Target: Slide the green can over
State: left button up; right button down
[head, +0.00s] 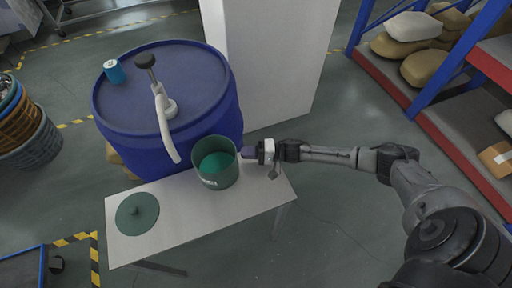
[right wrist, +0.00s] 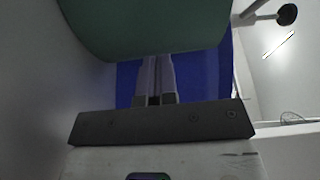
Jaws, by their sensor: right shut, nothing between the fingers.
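The green can (head: 212,179) stands upright and open-topped on a white table (head: 180,228), with green content visible inside. My right gripper (head: 243,153) is shut and empty, its fingertips at the can's right side. In the right wrist view the shut fingers (right wrist: 154,78) reach up to the green can (right wrist: 145,25), which fills the top of the picture. I cannot tell whether the fingertips touch the can or stop just short. My left gripper is not in view.
A round green lid (head: 137,213) lies on the table's left part. A blue drum (head: 190,75) with a white pump (head: 165,120) and a small blue can (head: 114,71) stands behind. The pump spout ends close to the can's left. Shelves (head: 440,110) stand at right.

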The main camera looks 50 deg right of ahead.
aim_at(221, 176)
jog(key=shift+a, duration=0.6)
jog(key=shift+a+r+p, duration=0.15)
jog(key=shift+a+p, duration=0.15)
jog(key=shift+a, duration=0.05)
jog(key=a+p, duration=0.4)
jog(key=a, duration=0.5)
jog(key=shift+a, duration=0.85)
jog(key=shift+d, duration=0.15)
